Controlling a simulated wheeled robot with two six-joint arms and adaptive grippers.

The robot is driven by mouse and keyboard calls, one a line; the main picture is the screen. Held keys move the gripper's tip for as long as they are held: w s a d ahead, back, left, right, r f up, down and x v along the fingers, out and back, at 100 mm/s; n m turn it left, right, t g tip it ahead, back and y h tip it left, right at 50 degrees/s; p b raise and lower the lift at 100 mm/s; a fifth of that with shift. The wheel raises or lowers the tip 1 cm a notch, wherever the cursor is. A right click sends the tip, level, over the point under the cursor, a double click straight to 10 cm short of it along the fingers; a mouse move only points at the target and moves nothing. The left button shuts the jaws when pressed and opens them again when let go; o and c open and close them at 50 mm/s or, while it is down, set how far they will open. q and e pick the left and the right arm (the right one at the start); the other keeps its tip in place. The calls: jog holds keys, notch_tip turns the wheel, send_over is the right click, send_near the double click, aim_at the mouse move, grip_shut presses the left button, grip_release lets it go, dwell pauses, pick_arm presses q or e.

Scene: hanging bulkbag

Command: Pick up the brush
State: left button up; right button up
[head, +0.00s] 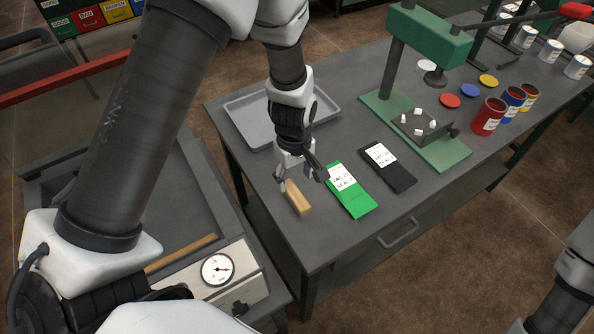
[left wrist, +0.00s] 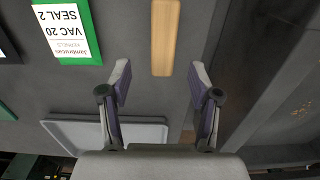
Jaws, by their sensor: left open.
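The brush (head: 298,199) shows as a light wooden block near the front left edge of the grey table; no bristles are visible. My left gripper (head: 301,181) is open and points down at the block's far end. In the left wrist view, the wooden brush (left wrist: 164,35) runs from the top edge to between the open fingertips of my left gripper (left wrist: 160,75). There is a gap on both sides, and no finger visibly touches it. My right gripper is out of view; only part of an arm shows at the lower right of the head view.
A green pouch (head: 357,201) and a black pouch (head: 393,177) lie right of the brush. A grey tray (head: 243,107) lies behind. A green press (head: 452,148) and open paint cans (head: 488,117) stand farther right. A gauge box (head: 226,285) is at the lower left.

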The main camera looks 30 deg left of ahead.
aim_at(296, 196)
pick_arm(q)
jog(key=shift+s+d+f+p, duration=0.3)
jog(key=shift+s+f, duration=0.2)
jog(key=shift+f, duration=0.1)
jog(key=shift+s+d+f+p, duration=0.3)
jog(key=shift+s+f, duration=0.2)
jog(key=shift+f, duration=0.05)
jog(key=f, duration=0.2)
jog(key=w+f, duration=0.1)
jog(key=f, duration=0.1)
jog(key=shift+a+f+p, duration=0.15)
jog(key=shift+f+p, duration=0.1)
jog(key=shift+p, duration=0.1)
jog(key=shift+w+f, duration=0.1)
jog(key=shift+f, duration=0.05)
jog(key=shift+s+r, duration=0.2)
jog(key=shift+s, duration=0.05)
jog(key=c, duration=0.3)
jog(key=shift+s+r, duration=0.1)
jog(key=c, duration=0.6)
grip_shut()
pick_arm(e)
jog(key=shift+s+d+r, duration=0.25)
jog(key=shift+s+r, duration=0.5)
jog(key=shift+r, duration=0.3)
